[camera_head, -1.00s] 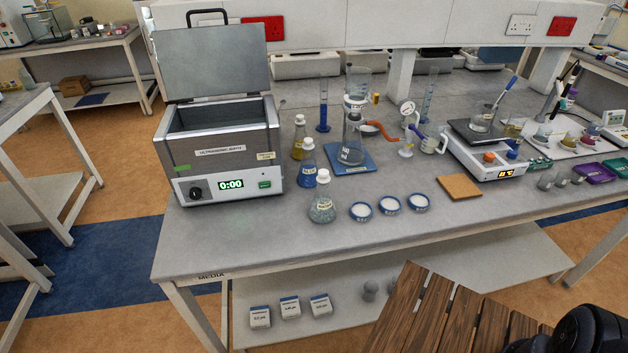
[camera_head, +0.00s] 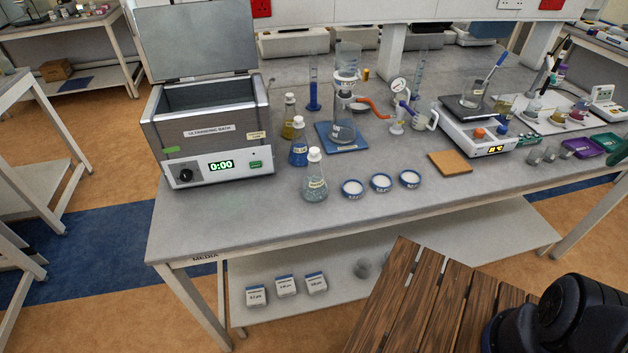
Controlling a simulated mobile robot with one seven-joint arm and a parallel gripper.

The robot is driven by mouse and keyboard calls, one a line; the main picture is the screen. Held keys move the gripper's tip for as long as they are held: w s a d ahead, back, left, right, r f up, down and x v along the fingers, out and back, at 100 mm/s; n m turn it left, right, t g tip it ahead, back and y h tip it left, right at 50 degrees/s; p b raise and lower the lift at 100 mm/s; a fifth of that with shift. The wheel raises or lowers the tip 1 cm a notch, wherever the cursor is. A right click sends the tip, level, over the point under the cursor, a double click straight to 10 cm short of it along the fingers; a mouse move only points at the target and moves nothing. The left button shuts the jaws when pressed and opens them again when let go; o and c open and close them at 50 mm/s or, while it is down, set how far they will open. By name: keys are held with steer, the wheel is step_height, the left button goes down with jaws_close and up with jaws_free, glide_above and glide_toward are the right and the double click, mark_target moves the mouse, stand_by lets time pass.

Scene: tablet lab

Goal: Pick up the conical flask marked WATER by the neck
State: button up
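Three stoppered conical flasks stand upright in a slanting row on the grey bench, to the right of the ultrasonic bath. The nearest flask (camera_head: 315,183) holds a clear, pale liquid and has a white stopper on its neck. Behind it is a flask with blue liquid (camera_head: 298,150), and farther back one with yellow liquid (camera_head: 288,124). Their labels are too small to read, so I cannot tell from lettering which is marked WATER. My gripper is not in view; only a black part of my arm shows at the lower right.
The ultrasonic bath (camera_head: 208,143) has its lid up. Three small dishes (camera_head: 381,183) sit right of the nearest flask. A filter apparatus on a blue mat (camera_head: 340,147) stands behind. A cork mat (camera_head: 449,163) and hotplate (camera_head: 478,137) are farther right. The bench's front left is clear.

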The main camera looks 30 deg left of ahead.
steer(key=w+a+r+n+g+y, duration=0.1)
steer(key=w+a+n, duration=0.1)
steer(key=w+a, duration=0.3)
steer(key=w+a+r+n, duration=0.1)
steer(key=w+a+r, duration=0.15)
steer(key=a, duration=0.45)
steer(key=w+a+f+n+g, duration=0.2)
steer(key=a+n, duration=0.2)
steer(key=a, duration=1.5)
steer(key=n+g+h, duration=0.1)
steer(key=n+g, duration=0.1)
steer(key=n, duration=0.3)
glide_above(314, 149)
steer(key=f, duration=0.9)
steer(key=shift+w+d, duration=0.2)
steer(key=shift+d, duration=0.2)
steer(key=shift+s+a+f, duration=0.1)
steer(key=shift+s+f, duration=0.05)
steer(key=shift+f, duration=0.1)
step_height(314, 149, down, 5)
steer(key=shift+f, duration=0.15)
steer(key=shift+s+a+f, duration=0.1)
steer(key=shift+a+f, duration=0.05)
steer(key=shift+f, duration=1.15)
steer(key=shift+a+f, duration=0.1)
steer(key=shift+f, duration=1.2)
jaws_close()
